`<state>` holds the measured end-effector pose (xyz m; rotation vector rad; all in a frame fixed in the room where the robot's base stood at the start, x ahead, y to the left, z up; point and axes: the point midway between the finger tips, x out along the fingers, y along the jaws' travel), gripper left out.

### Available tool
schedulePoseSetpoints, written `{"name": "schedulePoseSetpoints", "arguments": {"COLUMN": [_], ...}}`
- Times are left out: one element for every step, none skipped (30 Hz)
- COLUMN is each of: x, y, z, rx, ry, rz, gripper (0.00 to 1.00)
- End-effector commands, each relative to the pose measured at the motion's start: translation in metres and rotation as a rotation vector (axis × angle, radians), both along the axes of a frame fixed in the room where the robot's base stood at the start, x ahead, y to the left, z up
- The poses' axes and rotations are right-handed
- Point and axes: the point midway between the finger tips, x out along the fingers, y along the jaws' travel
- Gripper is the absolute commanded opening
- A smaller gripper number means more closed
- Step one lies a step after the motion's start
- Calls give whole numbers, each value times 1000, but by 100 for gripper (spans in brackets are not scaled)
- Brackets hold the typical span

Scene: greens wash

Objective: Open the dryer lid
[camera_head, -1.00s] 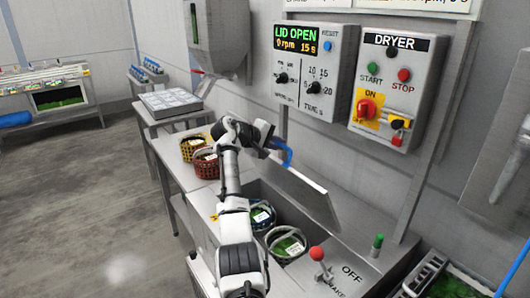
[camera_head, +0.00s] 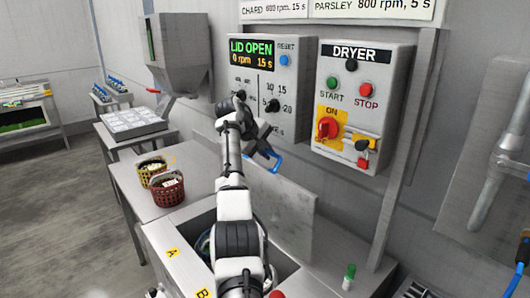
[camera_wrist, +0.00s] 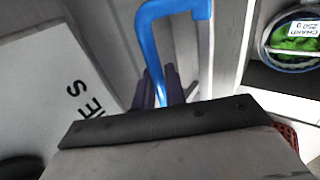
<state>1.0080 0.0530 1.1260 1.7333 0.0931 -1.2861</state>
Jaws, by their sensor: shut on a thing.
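The dryer lid (camera_head: 282,212) is a grey metal panel, raised and standing close to upright behind the dryer opening. Its blue handle (camera_head: 270,160) is at the upper left of the lid. My gripper (camera_head: 262,152) is shut on this handle. In the wrist view the dark fingertips (camera_wrist: 162,88) close around the blue handle (camera_wrist: 172,10). The dryer display (camera_head: 251,52) reads "LID OPEN", 0 rpm, 15 s. My arm hides much of the opening. A basket of greens labelled chard (camera_wrist: 298,42) shows at the upper right of the wrist view.
The control box marked DRYER (camera_head: 361,105) is on the wall right of the lid. A yellow basket (camera_head: 149,170) and a red basket (camera_head: 167,188) stand on the counter at left. A green-topped knob (camera_head: 348,275) stands on the right front.

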Motion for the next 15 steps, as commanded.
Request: {"name": "schedulePoseSetpoints", "arguments": {"x": [0,0,0,0,0,0,0,0,0,0,0,0,0,0,0], "y": [0,0,0,0,0,0,0,0,0,0,0,0,0,0,0], "z": [-1,-1,-1,-1,-1,-1,-1,-1,-2,-2,-2,-2,-1,-1,-1], "rx": [2,2,2,2,2,2,2,2,2,2,2,2,2,2,1], "ry": [1,2,2,3,3,3,3,3,3,3,3,3,3,3,2], "rz": [1,1,1,1,1,1,1,1,1,1,1,1,1,1,1], "gripper": [0,0,0,0,0,0,0,0,0,16,20,25,29,30,30]}}
